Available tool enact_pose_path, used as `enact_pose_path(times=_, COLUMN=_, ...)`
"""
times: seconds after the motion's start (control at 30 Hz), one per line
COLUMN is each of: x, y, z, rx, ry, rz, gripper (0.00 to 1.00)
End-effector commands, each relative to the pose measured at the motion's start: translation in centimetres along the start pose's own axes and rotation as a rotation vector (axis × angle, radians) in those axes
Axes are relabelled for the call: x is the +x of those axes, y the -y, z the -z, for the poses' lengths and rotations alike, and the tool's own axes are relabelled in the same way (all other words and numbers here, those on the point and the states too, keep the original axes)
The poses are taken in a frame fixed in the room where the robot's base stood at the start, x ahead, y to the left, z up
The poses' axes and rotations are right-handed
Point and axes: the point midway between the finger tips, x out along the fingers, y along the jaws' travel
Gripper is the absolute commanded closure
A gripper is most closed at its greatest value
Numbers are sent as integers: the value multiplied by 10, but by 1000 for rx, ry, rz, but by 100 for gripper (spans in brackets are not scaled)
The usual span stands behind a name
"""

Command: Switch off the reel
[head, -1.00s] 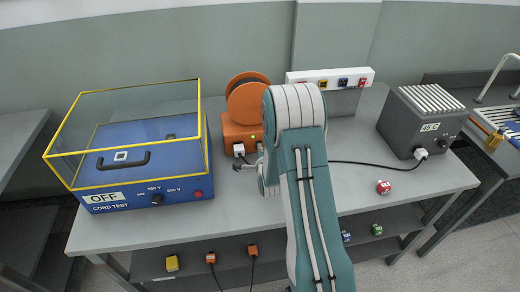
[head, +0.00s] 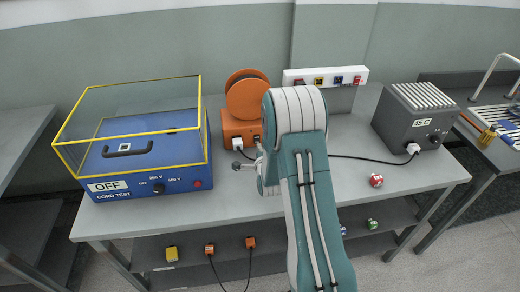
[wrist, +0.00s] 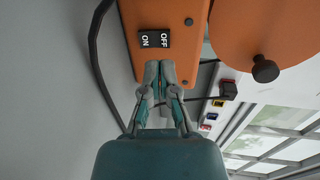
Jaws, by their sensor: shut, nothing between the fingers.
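The orange reel (head: 240,128) stands at the back of the grey table, its round drum (head: 247,96) on top. In the wrist view, its orange housing (wrist: 185,60) fills the upper middle. A black rocker switch (wrist: 155,39) marked ON and OFF sits on that face; which side is pressed I cannot tell. My gripper (wrist: 159,66) is shut and empty, its fingertips just below the switch in the wrist view. Whether they touch the housing is unclear. In the head view my gripper (head: 240,160) shows in front of the reel base, left of my arm.
A blue cord tester (head: 150,180) with a yellow-edged clear cover stands left, its sign reading OFF. A white socket strip (head: 325,76) is behind my arm. A grey heater box (head: 415,118) and a red cube (head: 376,180) are right. Black cords run near the reel.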

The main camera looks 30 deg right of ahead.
Motion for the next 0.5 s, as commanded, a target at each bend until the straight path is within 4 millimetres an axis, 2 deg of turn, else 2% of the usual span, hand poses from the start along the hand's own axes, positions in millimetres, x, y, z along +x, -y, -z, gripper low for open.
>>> enact_pose_path(times=0.27, x=-34, y=8, z=0, rx=0, ry=0, rz=-1, gripper=100)
enact_pose_path(times=0.5, x=-73, y=18, z=0, rx=0, ry=0, rz=0, gripper=100)
